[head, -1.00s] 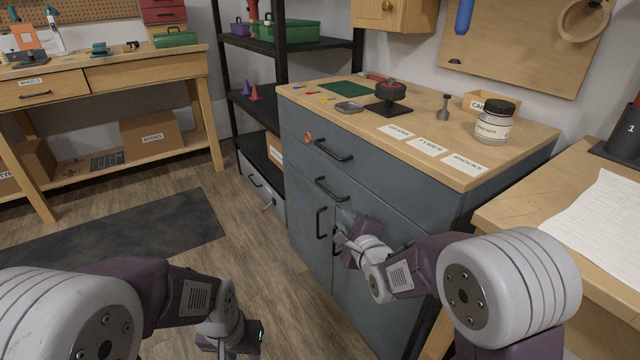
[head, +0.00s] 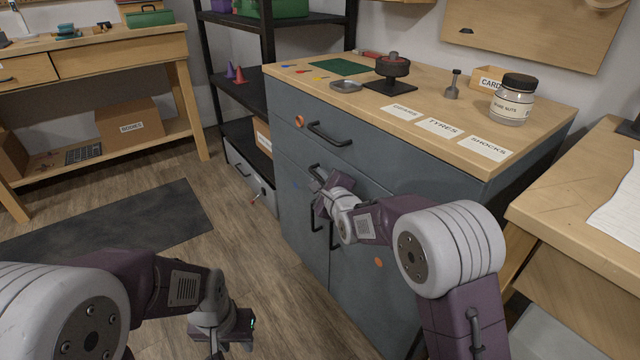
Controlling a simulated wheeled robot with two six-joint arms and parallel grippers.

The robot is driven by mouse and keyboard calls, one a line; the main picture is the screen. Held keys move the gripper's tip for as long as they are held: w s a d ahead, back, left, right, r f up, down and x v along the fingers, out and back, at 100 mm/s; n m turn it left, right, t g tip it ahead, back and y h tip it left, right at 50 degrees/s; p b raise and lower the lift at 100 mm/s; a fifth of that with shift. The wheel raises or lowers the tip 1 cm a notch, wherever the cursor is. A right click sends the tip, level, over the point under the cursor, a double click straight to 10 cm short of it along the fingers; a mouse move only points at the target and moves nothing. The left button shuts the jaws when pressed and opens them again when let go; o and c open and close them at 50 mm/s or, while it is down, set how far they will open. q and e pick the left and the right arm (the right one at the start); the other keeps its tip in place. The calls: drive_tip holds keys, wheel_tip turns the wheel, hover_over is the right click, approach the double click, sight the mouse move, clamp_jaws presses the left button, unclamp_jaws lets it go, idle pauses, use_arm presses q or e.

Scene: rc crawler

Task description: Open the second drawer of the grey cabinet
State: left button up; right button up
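The grey cabinet (head: 400,165) has a wooden top. Its top drawer has a black bar handle (head: 330,135), and both this drawer and the second look closed, flush with the front. The second drawer's handle (head: 314,167) is partly hidden behind my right gripper (head: 318,182). The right gripper is at that handle, its fingers small and partly hidden; I cannot tell whether they touch or close on it. My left gripper (head: 238,326) hangs low over the floor, away from the cabinet, and its opening cannot be made out.
Below the drawers are two doors with upright handles (head: 316,215). A wheel on a stand (head: 392,66), a metal dish (head: 346,86) and a jar (head: 513,99) stand on the top. A black shelf rack (head: 200,70) is left of it; a wooden bench (head: 580,180) is close on the right.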

drive_tip(key=shift+w, duration=0.2)
clamp_jaws()
drive_tip(key=shift+a, duration=0.1)
idle(1.2)
